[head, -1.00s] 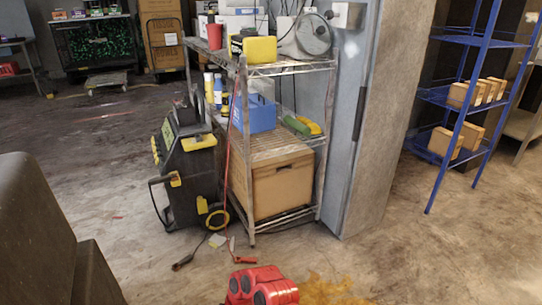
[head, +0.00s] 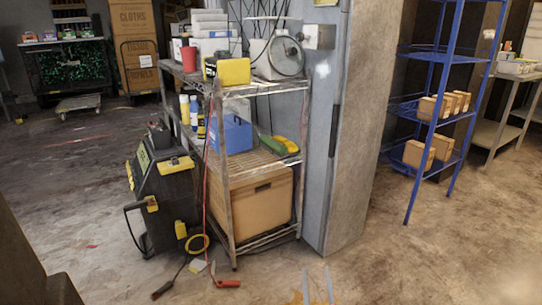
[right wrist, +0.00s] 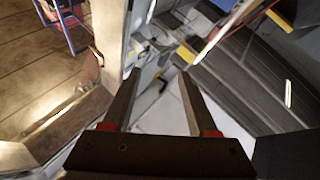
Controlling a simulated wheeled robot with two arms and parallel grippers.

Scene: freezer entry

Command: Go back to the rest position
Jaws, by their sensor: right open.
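My left gripper is not in the head view.
A metal wire shelf (head: 227,190) with boxes stands at centre, beside a black charger cart (head: 160,200) with cables on the floor. A grey door (head: 335,130) stands right of it. A blue rack (head: 412,195) is further right. Floor (head: 430,260) at lower right is clear.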

